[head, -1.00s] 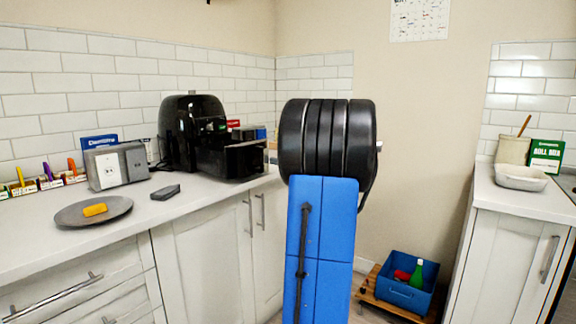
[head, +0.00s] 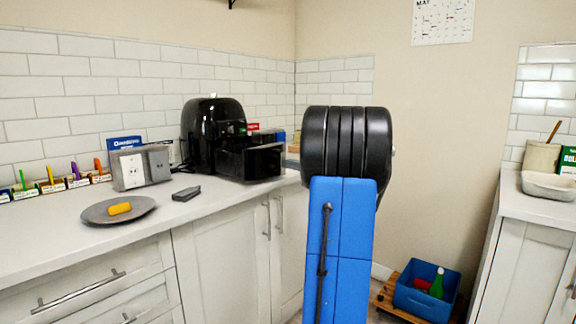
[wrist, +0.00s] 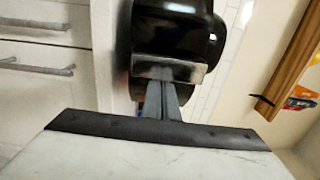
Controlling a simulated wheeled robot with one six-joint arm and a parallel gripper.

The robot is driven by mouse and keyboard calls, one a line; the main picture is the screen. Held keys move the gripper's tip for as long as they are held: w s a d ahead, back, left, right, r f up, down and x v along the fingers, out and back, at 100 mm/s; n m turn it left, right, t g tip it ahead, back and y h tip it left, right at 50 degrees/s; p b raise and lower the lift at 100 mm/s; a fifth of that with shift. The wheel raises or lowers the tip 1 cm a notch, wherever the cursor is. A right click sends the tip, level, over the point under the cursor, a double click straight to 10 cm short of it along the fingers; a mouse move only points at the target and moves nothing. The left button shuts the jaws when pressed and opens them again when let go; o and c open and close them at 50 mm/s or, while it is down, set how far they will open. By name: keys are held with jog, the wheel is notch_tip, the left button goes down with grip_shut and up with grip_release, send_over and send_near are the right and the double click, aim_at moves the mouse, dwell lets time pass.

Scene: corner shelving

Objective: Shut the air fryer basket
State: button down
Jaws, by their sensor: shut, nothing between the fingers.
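The black air fryer (head: 213,130) stands on the left counter against the tiled wall. Its basket (head: 262,162) sticks out toward the right, so it is open. In the wrist view, turned on its side, glossy black surfaces that look like the fryer (wrist: 190,35) fill the top centre. My gripper (wrist: 165,78) is shut and empty, its fingers pointing at these black surfaces. I cannot tell whether the fingertips touch the basket.
On the counter (head: 75,255) are a grey plate (head: 95,214) with a yellow item, a dark grey block (head: 187,194) and a socket box (head: 130,170). A second counter (head: 540,205) is at the right.

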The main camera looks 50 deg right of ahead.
send_near(238, 153)
jog(key=w, duration=0.4)
jog(key=shift+w+r, duration=0.1)
jog(key=shift+w, duration=0.3)
jog(key=shift+a, duration=0.1)
